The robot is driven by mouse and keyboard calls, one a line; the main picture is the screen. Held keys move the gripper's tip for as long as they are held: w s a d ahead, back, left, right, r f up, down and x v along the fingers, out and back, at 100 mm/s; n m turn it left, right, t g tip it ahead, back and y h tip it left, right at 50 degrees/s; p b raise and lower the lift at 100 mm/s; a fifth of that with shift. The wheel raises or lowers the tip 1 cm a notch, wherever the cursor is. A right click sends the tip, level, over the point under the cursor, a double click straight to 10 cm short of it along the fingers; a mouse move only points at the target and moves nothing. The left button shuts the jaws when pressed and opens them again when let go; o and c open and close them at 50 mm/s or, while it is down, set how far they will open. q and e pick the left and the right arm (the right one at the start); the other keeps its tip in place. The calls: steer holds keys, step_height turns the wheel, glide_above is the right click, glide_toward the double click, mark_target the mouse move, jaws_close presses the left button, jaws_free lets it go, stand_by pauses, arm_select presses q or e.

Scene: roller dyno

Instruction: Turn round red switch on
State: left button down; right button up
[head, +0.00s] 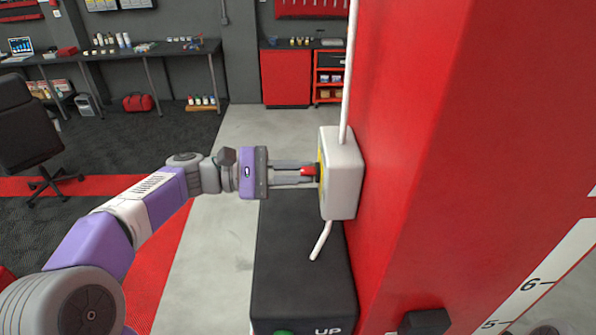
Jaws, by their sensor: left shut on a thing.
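The round red switch (307,171) sits on the left face of a white box (342,172) with a yellow plate. The box is fixed to a red pillar (420,130). My left gripper (308,174) comes in from the left and is shut on the red switch, its fingers on either side of it. The fingers hide most of the switch, so its turn position cannot be told. My right gripper is not in view.
A black box marked UP (300,270) stands below the switch box, against the pillar. A white conduit (350,70) runs up from the switch box. A black office chair (28,130), a workbench (120,52) and a red cabinet (286,78) stand farther back. Open floor lies between.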

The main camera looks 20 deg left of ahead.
arm_select(q)
steer(key=shift+d+f+m+b, duration=0.1)
steer(key=shift+m+b, duration=4.7)
steer(key=shift+b, duration=1.05)
steer(key=c, duration=1.1)
jaws_free()
steer(key=shift+s, duration=0.1)
